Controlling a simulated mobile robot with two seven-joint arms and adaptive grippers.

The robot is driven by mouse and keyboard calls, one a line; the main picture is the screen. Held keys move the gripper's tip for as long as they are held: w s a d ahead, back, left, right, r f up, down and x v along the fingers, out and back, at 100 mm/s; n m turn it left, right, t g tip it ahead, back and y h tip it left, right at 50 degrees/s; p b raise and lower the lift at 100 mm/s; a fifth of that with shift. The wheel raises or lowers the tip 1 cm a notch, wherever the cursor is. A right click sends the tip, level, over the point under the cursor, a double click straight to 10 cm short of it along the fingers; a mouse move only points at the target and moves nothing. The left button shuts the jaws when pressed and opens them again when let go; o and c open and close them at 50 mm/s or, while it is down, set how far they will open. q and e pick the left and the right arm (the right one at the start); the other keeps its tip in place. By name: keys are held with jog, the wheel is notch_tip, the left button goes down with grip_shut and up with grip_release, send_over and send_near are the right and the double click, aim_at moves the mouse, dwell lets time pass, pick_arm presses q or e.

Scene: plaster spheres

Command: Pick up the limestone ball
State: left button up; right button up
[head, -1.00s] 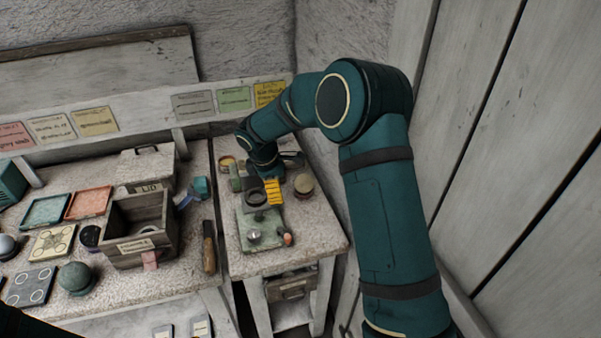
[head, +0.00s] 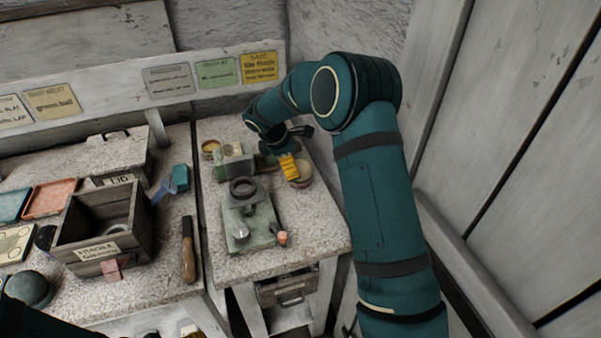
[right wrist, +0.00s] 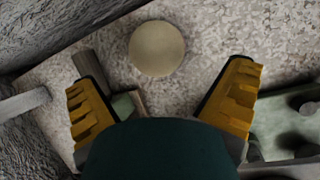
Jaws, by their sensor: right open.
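A round pale beige ball, which looks like the limestone ball (head: 303,174), is on the speckled right-hand bench top, partly hidden by my right gripper (head: 289,166) in the head view. In the right wrist view the ball (right wrist: 157,48) shows whole, ahead of and between the two yellow fingers. My right gripper (right wrist: 158,80) is open and empty, with the fingers wide apart. I see no contact with the ball. My left gripper is not in view.
A green stand with a dark ring (head: 243,188) is close left of my gripper. A block (head: 233,158) is behind it. A wooden crate (head: 70,235) and a wood-handled tool (head: 188,258) are on the left bench. Walls are behind and right.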

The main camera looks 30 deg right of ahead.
aim_at(300, 169)
jog(key=shift+b+x, duration=0.55)
jog(key=shift+x, duration=2.7)
jog(key=shift+w+d+r, duration=0.1)
jog(key=shift+w+r, duration=0.05)
jog(key=shift+w, duration=0.1)
jog(key=c, duration=1.3)
